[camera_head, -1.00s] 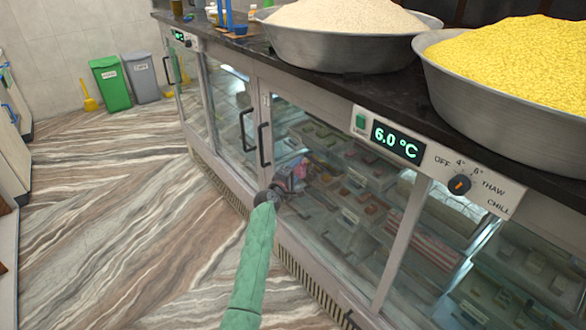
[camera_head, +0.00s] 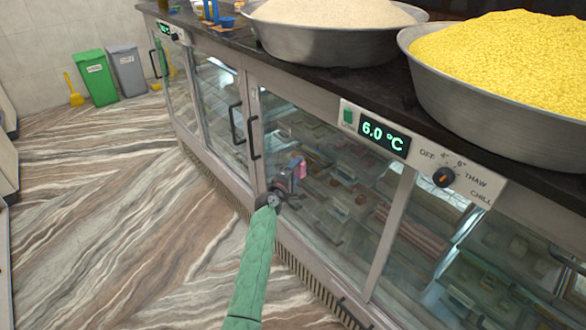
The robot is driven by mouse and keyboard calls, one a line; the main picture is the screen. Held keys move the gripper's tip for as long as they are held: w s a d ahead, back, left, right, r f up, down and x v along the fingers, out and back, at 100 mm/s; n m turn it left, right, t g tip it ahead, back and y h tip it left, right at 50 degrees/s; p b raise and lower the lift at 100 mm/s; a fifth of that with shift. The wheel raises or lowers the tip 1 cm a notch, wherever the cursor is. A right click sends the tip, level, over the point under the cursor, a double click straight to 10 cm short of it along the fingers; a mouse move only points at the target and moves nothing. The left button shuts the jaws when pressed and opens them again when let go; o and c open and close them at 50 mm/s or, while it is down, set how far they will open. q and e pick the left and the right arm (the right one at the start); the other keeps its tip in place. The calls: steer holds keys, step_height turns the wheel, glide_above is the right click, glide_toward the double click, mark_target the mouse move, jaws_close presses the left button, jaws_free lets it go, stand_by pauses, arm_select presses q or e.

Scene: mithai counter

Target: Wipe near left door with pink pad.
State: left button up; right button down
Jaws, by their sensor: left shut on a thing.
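The near left door (camera_head: 325,205) is a glass pane in a grey frame, with a dark upright handle (camera_head: 253,138) at its left edge. My left gripper (camera_head: 295,178) is in front of the lower left part of this door, at the end of my green-sleeved arm. It is shut on the pink pad (camera_head: 299,167), a small pink piece at the fingertips. The pad is at or close to the glass; I cannot tell whether it touches. My right gripper is not in view.
A dark counter top (camera_head: 365,85) above the door bears a bowl of pale grain (camera_head: 330,45) and a bowl of yellow grain (camera_head: 500,105). A control panel (camera_head: 415,150) reads 6.0 °C. Green (camera_head: 96,80) and grey (camera_head: 128,72) bins stand far left. The floor at left is clear.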

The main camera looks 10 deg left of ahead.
mark_target(307, 169)
arm_select(q)
steer(key=shift+s+d+p, duration=0.35)
steer(key=shift+s+d, duration=0.15)
steer(key=shift+d, duration=0.25)
steer(key=shift+s+d+p, duration=0.3)
steer(key=shift+s+d, duration=0.2)
steer(key=shift+d, duration=0.2)
steer(key=shift+s, duration=0.1)
steer(key=shift+s+a+p, duration=0.2)
steer(key=shift+s+a, duration=0.7)
steer(key=shift+s, duration=0.25)
steer(key=shift+s+a+p, duration=0.2)
steer(key=shift+s+a, duration=0.7)
steer(key=shift+s, duration=0.2)
steer(key=shift+s+a, duration=0.95)
steer(key=shift+s, duration=0.25)
